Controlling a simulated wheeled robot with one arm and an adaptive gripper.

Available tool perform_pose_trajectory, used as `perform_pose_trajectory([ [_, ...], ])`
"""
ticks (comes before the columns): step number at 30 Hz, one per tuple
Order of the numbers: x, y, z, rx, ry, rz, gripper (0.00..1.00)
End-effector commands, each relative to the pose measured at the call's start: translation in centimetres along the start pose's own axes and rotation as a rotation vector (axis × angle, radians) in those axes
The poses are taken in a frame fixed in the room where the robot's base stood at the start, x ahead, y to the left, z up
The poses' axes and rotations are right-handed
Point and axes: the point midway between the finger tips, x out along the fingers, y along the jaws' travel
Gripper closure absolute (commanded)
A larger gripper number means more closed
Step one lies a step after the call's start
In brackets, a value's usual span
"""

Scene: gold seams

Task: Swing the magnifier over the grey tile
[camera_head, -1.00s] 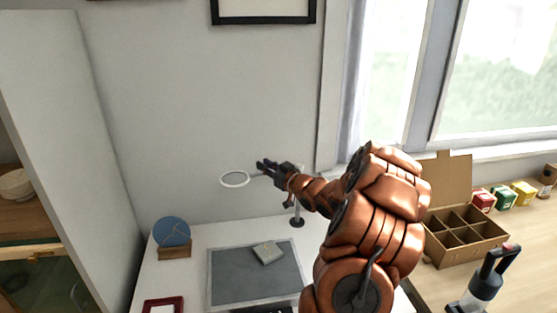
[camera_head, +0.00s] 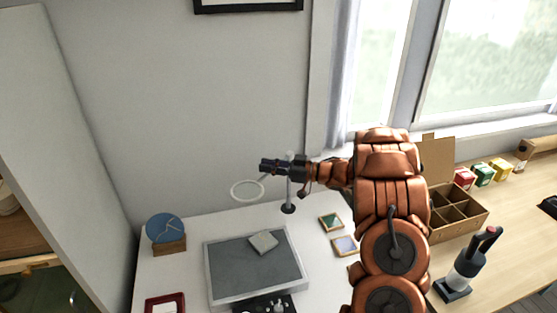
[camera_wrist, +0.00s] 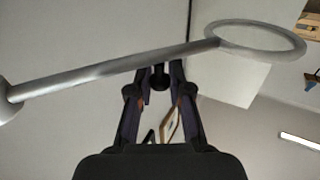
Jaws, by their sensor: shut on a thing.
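The magnifier is a pale ring (camera_head: 232,190) on a thin arm, carried by a grey post (camera_head: 289,190) at the back of the white desk. In the head view the ring appears above and left of the grey tile (camera_head: 264,241), not overlapping it. The tile lies on a dark grey framed board (camera_head: 230,270). My gripper (camera_head: 264,166) is at the magnifier's arm, between ring and post. In the wrist view the ring (camera_wrist: 262,57) is at upper right, and my fingers (camera_wrist: 160,76) are shut on a small dark knob under the magnifier's arm.
A blue disc on a wooden stand (camera_head: 165,228) is left of the board, a red frame (camera_head: 165,304) at front left. Two small framed tiles (camera_head: 331,222) lie right of the board. A compartment box (camera_head: 455,218) stands further right. The wall is close behind.

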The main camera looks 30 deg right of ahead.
Motion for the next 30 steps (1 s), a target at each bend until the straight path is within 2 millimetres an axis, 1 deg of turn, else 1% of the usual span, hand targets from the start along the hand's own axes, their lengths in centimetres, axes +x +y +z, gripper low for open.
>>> perform_pose_trajectory([
  [6,-0.3,-0.8,-0.2,-0.004,0.002,-0.114,1.0],
  [12,-0.9,-1.0,-0.2,-0.004,0.003,-0.177,1.0],
  [18,-1.3,-1.1,-0.2,-0.003,0.001,-0.211,1.0],
  [30,-1.4,-1.1,-0.3,-0.004,0.003,-0.222,1.0],
])
